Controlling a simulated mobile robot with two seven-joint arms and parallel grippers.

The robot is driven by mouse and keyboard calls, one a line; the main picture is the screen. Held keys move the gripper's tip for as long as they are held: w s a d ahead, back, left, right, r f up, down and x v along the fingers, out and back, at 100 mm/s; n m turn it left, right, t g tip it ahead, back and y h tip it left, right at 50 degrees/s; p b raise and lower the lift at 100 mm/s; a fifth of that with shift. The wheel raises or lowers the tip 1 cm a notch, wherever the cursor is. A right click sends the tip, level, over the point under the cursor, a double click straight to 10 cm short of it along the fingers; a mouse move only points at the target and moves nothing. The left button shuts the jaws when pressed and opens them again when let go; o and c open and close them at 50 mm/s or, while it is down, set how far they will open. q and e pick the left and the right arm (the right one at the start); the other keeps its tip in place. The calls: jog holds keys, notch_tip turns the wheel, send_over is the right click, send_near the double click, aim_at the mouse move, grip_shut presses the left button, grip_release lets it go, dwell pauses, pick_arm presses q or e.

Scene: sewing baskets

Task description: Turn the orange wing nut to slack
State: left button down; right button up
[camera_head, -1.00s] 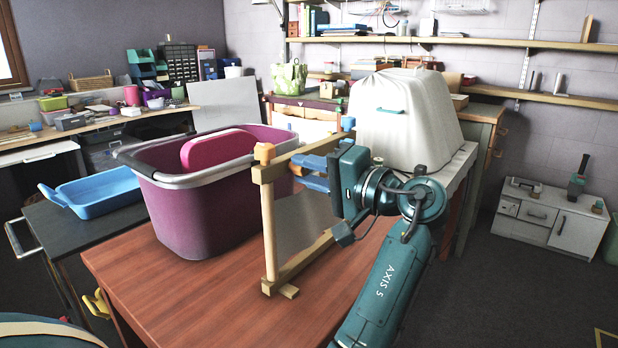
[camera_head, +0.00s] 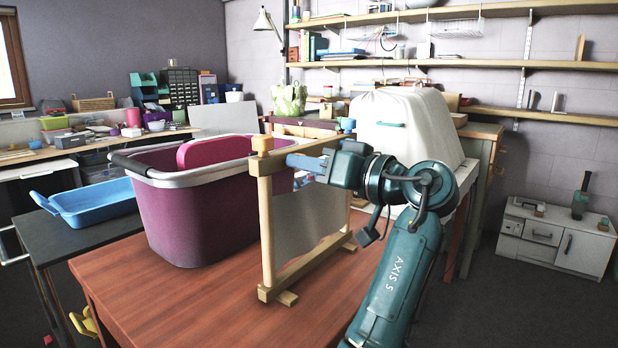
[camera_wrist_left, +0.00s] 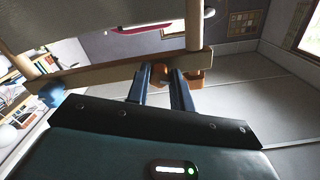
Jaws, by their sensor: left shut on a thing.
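The orange wing nut (camera_head: 262,143) sits at the near upper corner of a wooden frame (camera_head: 266,225) standing on the reddish table. My left gripper (camera_head: 293,161) reaches this corner from the right. In the left wrist view its two blue fingers (camera_wrist_left: 160,72) are closed in on the orange wing nut (camera_wrist_left: 192,78), which shows between and beside the tips. The fingers hide part of the nut, and how far it is turned cannot be told. A blue wing nut (camera_head: 346,125) sits at the frame's far upper corner. My right gripper is not in view.
A purple tub (camera_head: 195,220) with a pink item inside stands left of the frame. A light blue tray (camera_head: 95,203) lies on the dark table further left. A white cloth-covered shape (camera_head: 405,125) stands behind my arm. The front of the reddish table (camera_head: 190,300) is bare.

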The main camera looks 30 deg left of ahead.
pick_arm(q)
jog(key=shift+n+b, duration=1.3)
jog(key=shift+n, duration=0.9)
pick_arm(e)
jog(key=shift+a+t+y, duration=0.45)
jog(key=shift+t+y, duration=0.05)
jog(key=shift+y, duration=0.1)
pick_arm(q)
jog(key=c, duration=1.2)
grip_release()
jog(key=shift+d, duration=0.1)
